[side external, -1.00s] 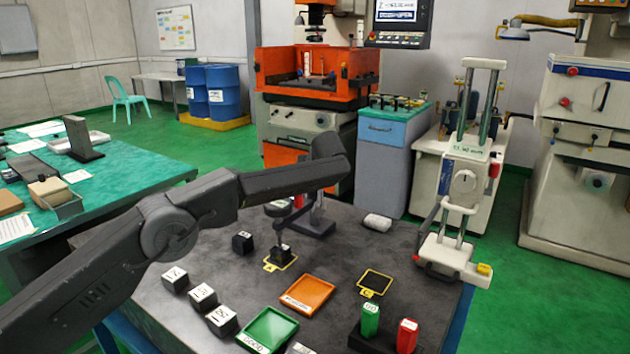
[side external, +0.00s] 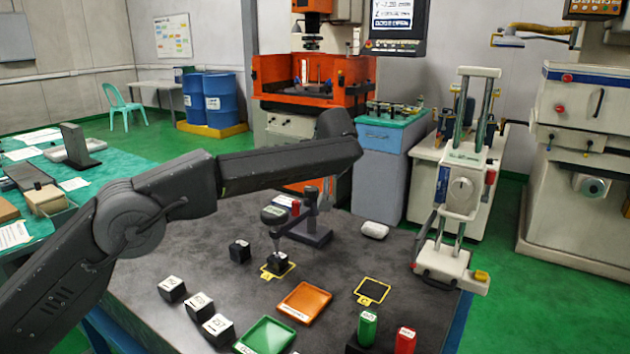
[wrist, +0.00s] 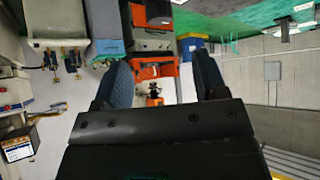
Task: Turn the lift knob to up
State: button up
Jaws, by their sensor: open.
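A white lift unit (side external: 462,158) with two upright rods stands at the right edge of the dark table in the side view. A round pale knob (side external: 461,190) is on its front face, with a small mark too fine to read, so I cannot tell its setting. My gripper (wrist: 163,78) shows in the wrist view with two dark fingers spread apart and nothing between them. In the side view my gripper is hidden behind my arm, left of the lift unit and apart from it. I cannot pick out the knob in the wrist view.
The table (side external: 225,275) holds an orange tray (side external: 304,300), a green tray (side external: 266,335), several dark blocks, a green block (side external: 367,326), a red block (side external: 405,340) and a gauge stand (side external: 312,225). An orange machine (side external: 315,80) stands behind. The table's right middle is fairly clear.

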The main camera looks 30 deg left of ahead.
jog(key=shift+v, duration=1.65)
jog(key=w+a+r+m+t+h, duration=0.7)
jog(key=w+a+r+m+t, duration=0.3)
jog(key=r, duration=0.3)
jog(key=m+g+h, duration=0.6)
jog(key=m+g, duration=0.2)
jog(key=g, duration=0.2)
send_near(311, 188)
jog(key=x, duration=0.9)
jog(key=shift+d+f, duration=0.1)
jog(key=shift+f, duration=0.05)
